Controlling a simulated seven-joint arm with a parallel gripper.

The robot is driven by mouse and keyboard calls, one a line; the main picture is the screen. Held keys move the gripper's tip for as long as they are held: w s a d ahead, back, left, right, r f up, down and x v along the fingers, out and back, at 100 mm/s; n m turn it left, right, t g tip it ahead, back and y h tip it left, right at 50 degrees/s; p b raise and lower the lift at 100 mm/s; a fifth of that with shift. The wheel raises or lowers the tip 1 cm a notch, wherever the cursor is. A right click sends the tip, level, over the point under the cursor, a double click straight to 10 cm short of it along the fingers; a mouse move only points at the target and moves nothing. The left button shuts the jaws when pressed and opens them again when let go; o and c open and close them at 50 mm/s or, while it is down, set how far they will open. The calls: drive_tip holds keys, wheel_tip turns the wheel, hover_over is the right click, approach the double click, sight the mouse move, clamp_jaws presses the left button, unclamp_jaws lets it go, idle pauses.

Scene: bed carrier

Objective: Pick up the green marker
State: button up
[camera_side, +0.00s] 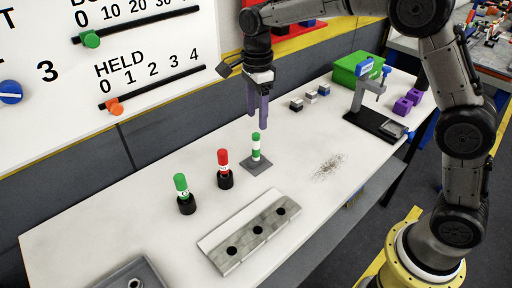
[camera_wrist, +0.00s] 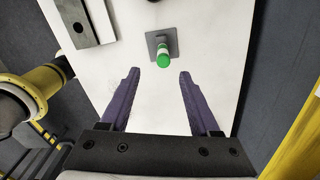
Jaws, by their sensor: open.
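A green and white marker (camera_side: 256,147) stands upright on a small grey square base (camera_side: 257,167). A second green-capped marker (camera_side: 181,187) stands in a black cup further left. My gripper (camera_side: 257,122) points down, with its purple fingertips just above and behind the marker on the grey base. In the wrist view, that marker's green top (camera_wrist: 163,58) and grey base (camera_wrist: 158,38) lie ahead of the gap between my fingertips (camera_wrist: 158,72). The fingers are apart with nothing between them.
A red-capped marker (camera_side: 223,162) in a black cup stands between the two green ones. A grey block with holes (camera_side: 248,232) lies in front. Small cubes (camera_side: 310,97), a green bin (camera_side: 352,68) and a black-based stand (camera_side: 375,122) are to the right. A wall board (camera_side: 60,130) rises behind.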

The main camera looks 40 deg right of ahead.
sight(257, 136)
wheel_tip(257, 136, down, 6)
drive_tip(key=shift+f, duration=0.1)
drive_tip(key=shift+w+d+f, duration=0.1)
drive_tip(key=shift+w+f, duration=0.05)
drive_tip(key=shift+f, duration=1.15)
drive_tip(key=shift+w+f, duration=0.1)
drive_tip(key=shift+f, duration=1.2)
clamp_jaws()
